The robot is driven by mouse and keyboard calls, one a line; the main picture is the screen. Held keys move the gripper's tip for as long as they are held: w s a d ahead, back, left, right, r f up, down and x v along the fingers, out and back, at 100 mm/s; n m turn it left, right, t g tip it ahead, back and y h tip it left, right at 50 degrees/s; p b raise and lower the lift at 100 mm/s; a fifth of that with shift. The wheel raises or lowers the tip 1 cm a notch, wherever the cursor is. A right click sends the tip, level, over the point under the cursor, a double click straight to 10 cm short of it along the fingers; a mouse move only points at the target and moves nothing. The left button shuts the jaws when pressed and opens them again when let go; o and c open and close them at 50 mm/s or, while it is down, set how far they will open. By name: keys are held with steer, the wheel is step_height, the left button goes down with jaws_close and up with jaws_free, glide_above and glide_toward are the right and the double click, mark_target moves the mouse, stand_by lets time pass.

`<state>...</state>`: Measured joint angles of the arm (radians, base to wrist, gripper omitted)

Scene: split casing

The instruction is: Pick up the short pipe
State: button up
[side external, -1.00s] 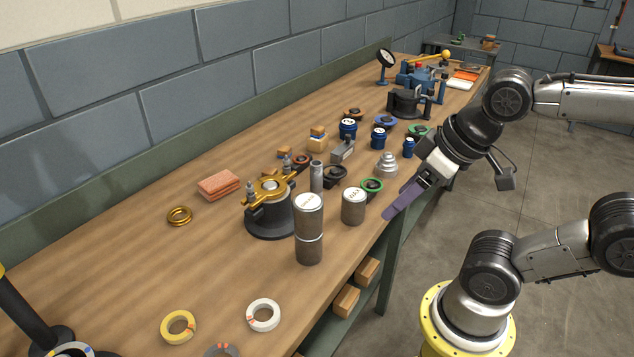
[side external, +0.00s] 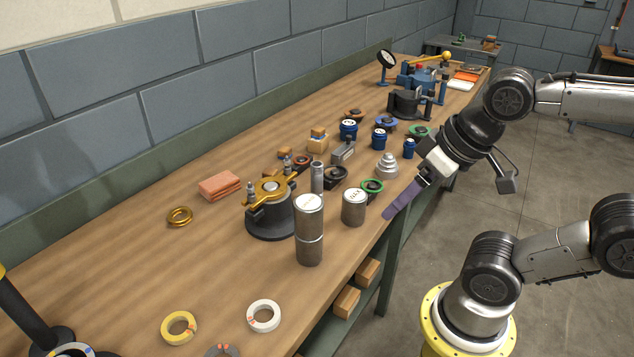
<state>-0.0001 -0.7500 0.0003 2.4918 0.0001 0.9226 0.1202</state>
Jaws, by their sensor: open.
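A short grey metal cylinder with a pale marked top, which looks like the short pipe (side external: 353,208), stands upright on the workbench near its front edge. A taller grey cylinder (side external: 309,240) of similar look, with a seam around its middle, stands to its left. My gripper (side external: 392,211) is to the right of the short cylinder, at the bench's front edge, pointing down and left. It is open and apart from the cylinder. Its purple fingers are seen nearly edge-on, so the gap between them is hidden.
A dark round fixture with a gold clamp (side external: 268,188) stands left of the cylinders. A thin grey cylinder (side external: 317,177), a green ring (side external: 372,186) and a stepped metal cone (side external: 387,165) stand behind.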

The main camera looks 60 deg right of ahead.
steer(key=w+d+r+m+g, duration=0.1)
steer(key=w+d+r+m, duration=0.1)
steer(key=w+r+m, duration=0.3)
steer(key=w+d+r+m, duration=0.1)
steer(key=w+r+m, duration=0.25)
steer(key=w, duration=0.45)
steer(key=m+g, duration=0.4)
steer(key=m, duration=0.3)
glide_above(317, 183)
steer(key=d, duration=0.1)
step_height(317, 183, down, 13)
steer(key=shift+n, duration=0.25)
steer(key=f, duration=0.8)
steer(key=shift+d, duration=0.2)
steer(key=shift+w+f, duration=0.25)
steer(key=shift+f, duration=1.15)
steer(key=shift+w+f, duration=0.2)
steer(key=shift+f, duration=1.2)
steer(key=shift+c, duration=0.2)
